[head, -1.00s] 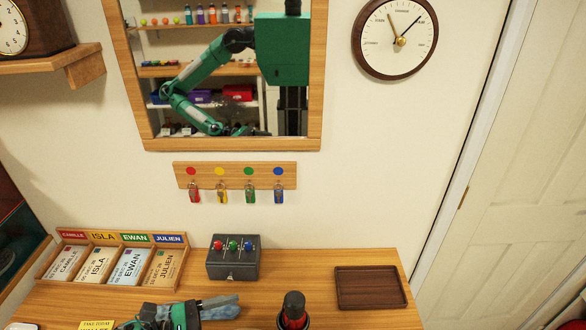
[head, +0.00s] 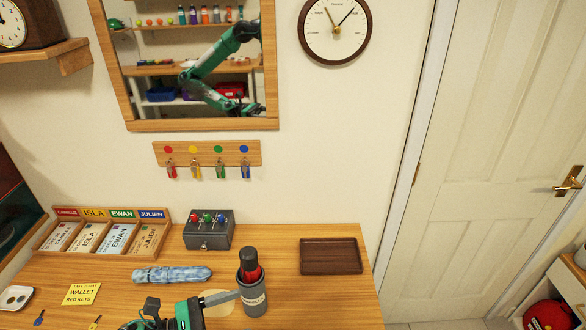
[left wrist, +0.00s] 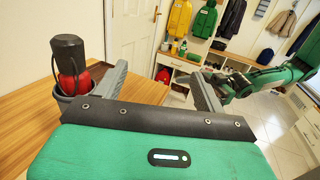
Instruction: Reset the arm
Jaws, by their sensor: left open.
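My left gripper (head: 222,298) is low over the front of the wooden desk (head: 300,310), beside a grey cup (head: 254,300) that holds a black and red item (head: 250,266). In the left wrist view my left gripper (left wrist: 165,85) has its two fingers wide apart with nothing between them. The black and red item (left wrist: 70,65) shows there just left of the fingers. A green arm, seemingly my right one, comes in at the right of that view. Its gripper (left wrist: 225,90) is small and partly hidden behind my left finger, so its jaws are unclear.
A patterned blue case (head: 172,274), a yellow note (head: 82,294), a dark switch box (head: 208,230), a name-card rack (head: 107,250) and an empty brown tray (head: 331,256) are on the desk. A closed white door (head: 480,170) stands right. Keys hang on a wall rack (head: 206,154).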

